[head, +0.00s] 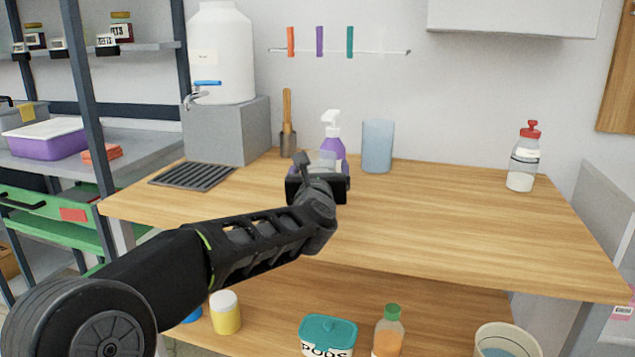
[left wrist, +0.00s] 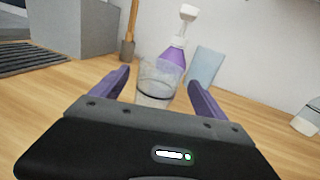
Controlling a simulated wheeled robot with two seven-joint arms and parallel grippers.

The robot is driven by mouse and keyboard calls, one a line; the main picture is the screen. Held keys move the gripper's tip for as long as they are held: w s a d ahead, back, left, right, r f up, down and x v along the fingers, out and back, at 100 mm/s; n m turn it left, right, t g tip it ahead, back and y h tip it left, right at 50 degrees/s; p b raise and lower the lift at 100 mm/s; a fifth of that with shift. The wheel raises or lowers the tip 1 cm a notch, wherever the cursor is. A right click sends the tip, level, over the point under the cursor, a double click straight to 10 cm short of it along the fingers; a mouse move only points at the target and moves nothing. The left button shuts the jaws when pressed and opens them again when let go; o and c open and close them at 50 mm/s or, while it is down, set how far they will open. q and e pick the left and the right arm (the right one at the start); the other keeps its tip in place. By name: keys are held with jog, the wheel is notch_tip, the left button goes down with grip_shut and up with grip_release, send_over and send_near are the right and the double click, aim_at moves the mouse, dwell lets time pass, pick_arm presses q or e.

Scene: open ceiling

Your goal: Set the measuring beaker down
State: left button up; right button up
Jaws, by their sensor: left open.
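The clear measuring beaker (left wrist: 158,80) is upright between and just beyond the two purple fingers of my left gripper (left wrist: 155,90) in the left wrist view. The fingers are spread, with a gap on each side of it. It appears to stand on the wooden counter (head: 440,215), though its base is partly hidden. In the head view, my left gripper (head: 320,172) reaches over the counter and mostly hides the beaker (head: 327,159). My right gripper is not in view.
A purple spray bottle (head: 332,130) stands right behind the beaker, with a translucent blue cylinder (head: 377,147) to its right. A wooden-handled tool (head: 288,130) stands left. A red-topped bottle (head: 524,160) is at the right. The counter's middle right is clear.

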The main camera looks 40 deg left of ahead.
pick_arm(q)
jog(key=v, duration=0.7)
jog(key=shift+s+d, duration=0.15)
jog(key=shift+s, duration=0.2)
dwell(1.0)
